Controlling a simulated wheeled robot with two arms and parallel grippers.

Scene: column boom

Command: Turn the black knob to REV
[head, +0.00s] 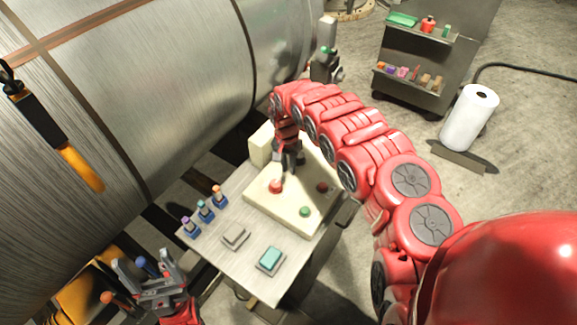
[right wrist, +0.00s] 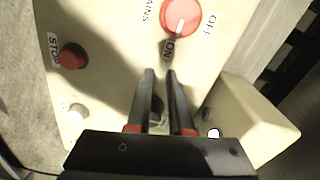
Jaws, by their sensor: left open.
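The cream control panel (head: 283,215) stands on the metal bench. My right gripper (head: 290,170) reaches down over it, and its fingers (right wrist: 160,74) are apart in the right wrist view. A dark shape, apparently the black knob (right wrist: 157,106), shows between the fingers, partly hidden by them and the gripper body. I cannot tell whether they touch it, and no REV mark is readable. A red knob (right wrist: 182,16) marked MAINS, ON and OFF lies beyond the fingertips.
A red STOP button (right wrist: 73,56) and a pale button (right wrist: 77,112) are on the panel. A green button (head: 305,211) is near its front edge. Several coloured-top pieces (head: 205,210) and a teal-topped block (head: 270,259) stand on the bench. A large metal cylinder (head: 190,80) rises behind.

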